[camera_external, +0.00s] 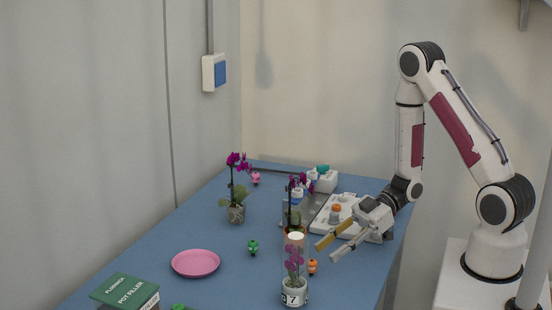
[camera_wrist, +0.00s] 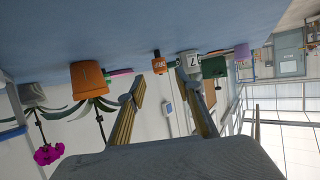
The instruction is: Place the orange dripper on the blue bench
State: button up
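The small orange dripper (camera_external: 312,267) stands on the blue bench (camera_external: 215,235), just right of the glass-covered orchid in the white pot marked 7 (camera_external: 295,296). In the wrist view, where the bench appears at the top, the dripper (camera_wrist: 159,65) shows beyond and between my fingers. My gripper (camera_external: 325,253) is open, with its two fingers apart and nothing between them. It is above the bench's right side, near the dripper and apart from it. Its fingers also show in the wrist view (camera_wrist: 163,88).
An orange pot (camera_wrist: 88,78) with an orchid stands close to my gripper. A white tray (camera_external: 325,220) with an orange-topped item lies behind. A pink plate (camera_external: 195,263), a green box (camera_external: 130,291), a green dripper (camera_external: 252,247) and a pink dripper (camera_external: 255,179) are elsewhere on the bench. The left-middle is clear.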

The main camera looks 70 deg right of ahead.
jog(key=shift+v, duration=3.5)
jog(key=shift+w+d, duration=0.1)
